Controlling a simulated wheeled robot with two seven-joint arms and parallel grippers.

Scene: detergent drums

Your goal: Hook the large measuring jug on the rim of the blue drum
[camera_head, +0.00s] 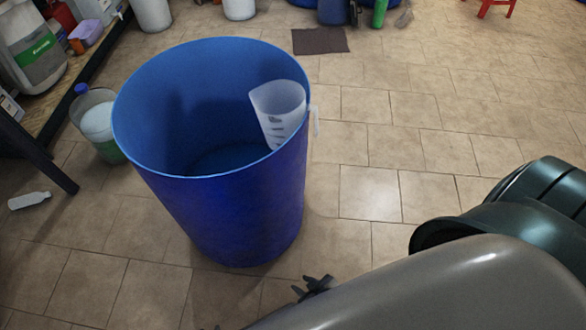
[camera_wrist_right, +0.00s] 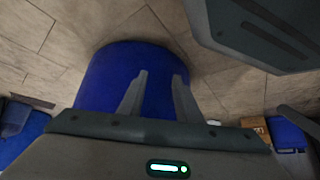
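The blue drum (camera_head: 235,215) stands upright and open-topped on the tiled floor. The large measuring jug (camera_head: 278,105), whitish and translucent with dark marks, hangs at the right side of the drum's rim. Its body is inside the drum and its handle is outside, over the rim. My right gripper (camera_head: 315,287) is low in front of the drum, apart from the jug and partly hidden by my arm. In the right wrist view the fingers (camera_wrist_right: 160,78) are spread with nothing between them, and the drum (camera_wrist_right: 110,72) lies beyond them. My left gripper is not in view.
A jug-like container (camera_head: 95,122) with green at its bottom stands left of the drum. A white bottle (camera_head: 30,200) lies at the far left. A dark mat (camera_head: 320,40) lies behind. The tiled floor right of the drum is clear.

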